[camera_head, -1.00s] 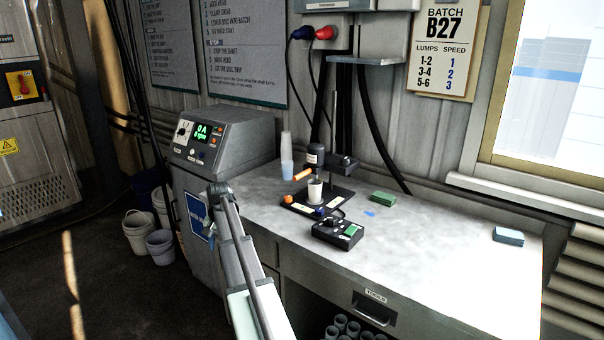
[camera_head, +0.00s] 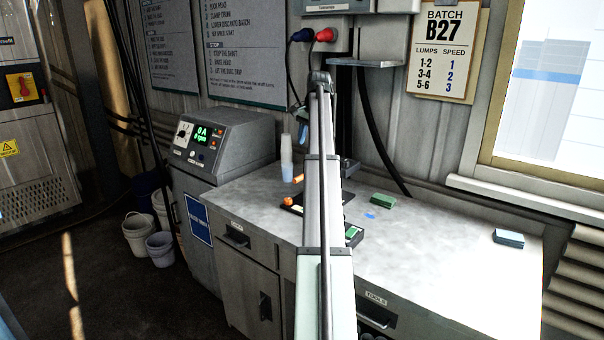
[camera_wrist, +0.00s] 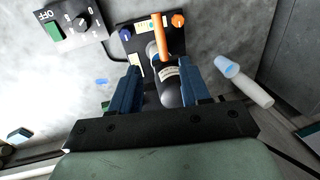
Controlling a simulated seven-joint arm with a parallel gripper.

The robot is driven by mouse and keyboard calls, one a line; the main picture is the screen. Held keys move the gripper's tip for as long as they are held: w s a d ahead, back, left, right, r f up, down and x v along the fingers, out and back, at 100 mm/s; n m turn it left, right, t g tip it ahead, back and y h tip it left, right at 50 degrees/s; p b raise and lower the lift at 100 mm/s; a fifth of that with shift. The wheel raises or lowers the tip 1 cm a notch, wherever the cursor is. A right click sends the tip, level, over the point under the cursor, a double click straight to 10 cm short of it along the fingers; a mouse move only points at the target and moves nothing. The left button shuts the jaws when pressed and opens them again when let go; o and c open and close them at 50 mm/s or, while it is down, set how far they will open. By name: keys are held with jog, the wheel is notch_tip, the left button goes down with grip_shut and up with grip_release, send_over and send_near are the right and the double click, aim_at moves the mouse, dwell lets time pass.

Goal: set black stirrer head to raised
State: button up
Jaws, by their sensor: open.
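The black stirrer head (camera_wrist: 170,88), a dark rounded cylinder with a pale label, lies between the two blue fingers of my gripper (camera_wrist: 162,62) in the wrist view. The fingers are open, with a gap visible on the left side; contact on the right cannot be told. An orange handle (camera_wrist: 158,36) projects beyond the head, over the black stand base (camera_wrist: 142,28). In the head view my arm hides the stirrer head; the orange handle (camera_head: 298,179) shows left of the arm. My gripper (camera_head: 303,118) is partly hidden behind the arm, above the bench.
The base carries an orange knob (camera_wrist: 178,20) and a blue knob (camera_wrist: 125,34). A control box (camera_wrist: 75,22) marked OFF sits beside it. Stacked cups (camera_head: 287,158) stand left of the stand.

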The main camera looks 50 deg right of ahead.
aim_at(302, 176)
jog(key=w+f, duration=0.1)
jog(key=f, duration=0.7)
jog(key=w+f, duration=0.1)
jog(key=f, duration=0.4)
jog(key=shift+w+f, duration=0.1)
jog(key=shift+w, duration=0.2)
jog(key=shift+c, duration=0.2)
grip_shut()
